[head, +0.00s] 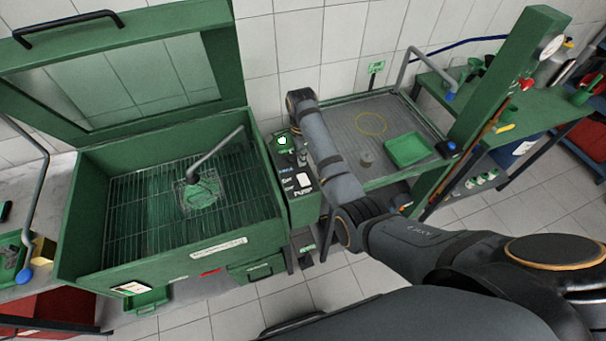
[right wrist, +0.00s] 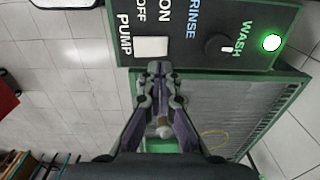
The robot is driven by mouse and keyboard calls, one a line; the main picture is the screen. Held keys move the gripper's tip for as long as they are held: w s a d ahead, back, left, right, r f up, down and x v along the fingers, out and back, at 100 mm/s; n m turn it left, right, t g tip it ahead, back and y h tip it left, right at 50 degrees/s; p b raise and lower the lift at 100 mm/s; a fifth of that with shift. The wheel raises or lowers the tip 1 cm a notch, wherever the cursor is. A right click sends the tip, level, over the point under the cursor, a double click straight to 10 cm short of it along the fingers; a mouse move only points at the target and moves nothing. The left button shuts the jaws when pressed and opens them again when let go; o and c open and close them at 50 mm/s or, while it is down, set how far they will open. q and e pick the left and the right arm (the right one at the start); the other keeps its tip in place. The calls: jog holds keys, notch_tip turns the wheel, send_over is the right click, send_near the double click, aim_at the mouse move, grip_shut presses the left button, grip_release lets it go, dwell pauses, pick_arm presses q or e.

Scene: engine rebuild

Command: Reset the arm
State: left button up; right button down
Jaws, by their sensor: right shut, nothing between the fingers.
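My right arm reaches in from the right in the head view, and its grey forearm rises beside a green control box (head: 301,209). My right gripper (right wrist: 157,74) is shut and empty in the right wrist view. Its fingertips appear just in front of the control panel (right wrist: 190,14), near a white pump switch (right wrist: 151,47); I cannot tell whether they touch. The panel also has a black rinse/wash knob (right wrist: 217,44) and a lit green lamp (right wrist: 271,42). In the head view my right gripper is mostly hidden by the arm. My left gripper is not in view.
Left of the control box stands an open green washer (head: 180,253) with a raised lid and a part on its wire rack. To the right, a grey draining surface (head: 350,112) holds a green tray (head: 408,150). A green post (head: 508,75) stands beyond it.

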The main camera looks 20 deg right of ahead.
jog(key=shift+f, duration=0.1)
dwell(0.4)
jog(key=s+d+f+n, duration=0.2)
jog(key=s, duration=0.1)
jog(key=shift+s+f, duration=0.15)
jog(key=shift+f, duration=0.2)
jog(key=s+d+f+n+t, duration=0.2)
jog(key=s+d+n, duration=0.25)
jog(key=s, duration=0.35)
jog(key=s+r+n+t, duration=0.1)
jog(key=s+r+n, duration=0.2)
jog(key=s+n, duration=0.4)
jog(key=s+r+n+t, duration=0.1)
jog(key=s+r+n, duration=0.3)
jog(key=s, duration=0.5)
jog(key=s+d+f+g+h+b, duration=0.2)
jog(key=f+b, duration=0.5)
jog(key=f, duration=2.7)
jog(key=s+d+f+b, duration=0.1)
jog(key=s+f+b, duration=0.1)
jog(key=s+f, duration=0.7)
jog(key=s+d+f+y+b, duration=0.1)
jog(key=s+f+b, duration=0.1)
jog(key=s+f, duration=0.7)
notch_tip(320, 180, down, 2)
jog(key=shift+s+d+f+g, duration=0.25)
jog(key=shift+s+d+g, duration=0.05)
jog(key=shift+g, duration=0.1)
